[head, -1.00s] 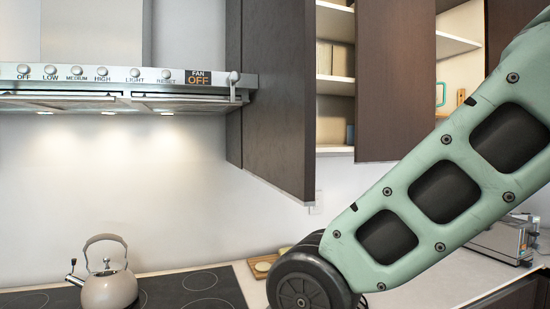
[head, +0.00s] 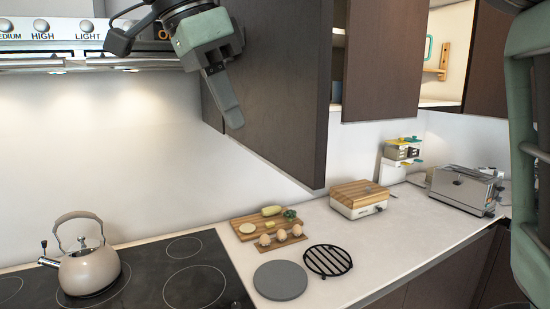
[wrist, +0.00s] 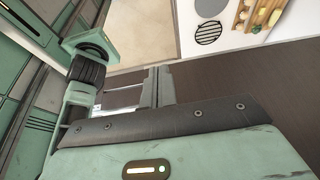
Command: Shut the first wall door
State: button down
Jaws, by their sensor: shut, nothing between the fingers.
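The wall cabinet's leftmost dark brown door (head: 280,90) stands ajar at the upper middle of the head view. A narrow strip of shelf interior (head: 337,60) shows beyond its right edge. My gripper (head: 232,118) is shut and empty, pointing down in front of the left part of this door. Whether it touches the door cannot be told. In the wrist view my gripper's fingers (wrist: 155,88) are beside a broad dark brown surface (wrist: 225,75), which appears to be the door.
A second brown door (head: 385,65) and a further one (head: 488,60) stand to the right, with open shelving between. The range hood (head: 60,45) is at left. A kettle (head: 88,270), cutting board (head: 250,228), wooden-topped box (head: 358,199) and toaster (head: 466,188) stand below.

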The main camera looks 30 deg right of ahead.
aim_at(283, 167)
jog(key=shift+d+f+p, duration=0.7)
jog(key=shift+d+f, duration=0.6)
jog(key=shift+f, duration=0.25)
jog(key=shift+d+f+p, duration=0.65)
jog(key=shift+d+f, duration=0.6)
jog(key=shift+f, duration=0.25)
jog(key=shift+d+f+p, duration=0.7)
jog(key=shift+d+f, duration=0.6)
jog(key=shift+f, duration=0.25)
